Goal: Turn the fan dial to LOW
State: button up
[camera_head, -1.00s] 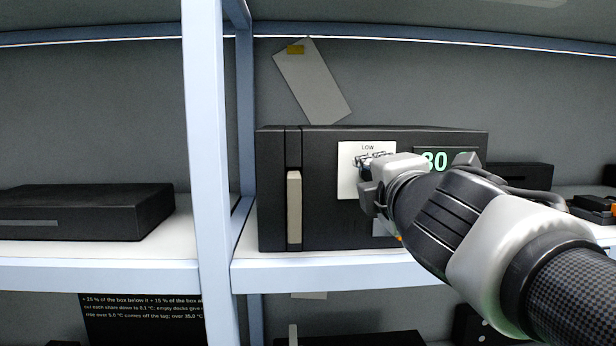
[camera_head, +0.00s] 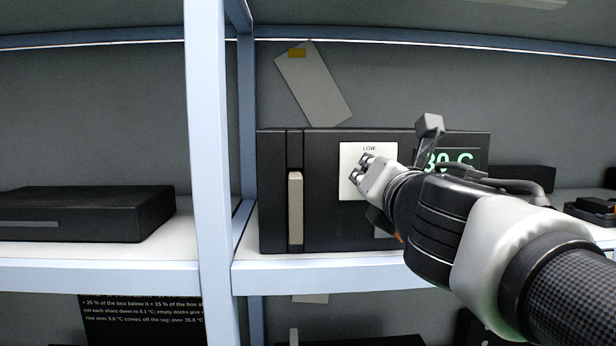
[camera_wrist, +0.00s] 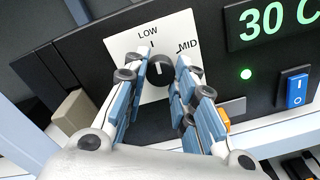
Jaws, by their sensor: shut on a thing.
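The fan dial (camera_wrist: 160,72) is a round black knob on a white plate (camera_head: 352,158) on the front of a black box (camera_head: 325,215). In the wrist view the plate reads LOW at the top and MID at the right. A pale mark on the dial's face appears to point up, toward the LOW tick. My gripper (camera_wrist: 161,68) is shut on the dial, one blue-padded finger on each side. In the head view my gripper (camera_head: 362,170) covers the dial and the plate's lower right.
A beige handle (camera_head: 296,210) is left of the plate. A pale shelf post (camera_head: 208,150) stands further left.

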jog(key=shift+n, duration=0.6)
jog(key=o, duration=1.1)
jog(key=s, duration=1.2)
jog(key=shift+a, duration=0.15)
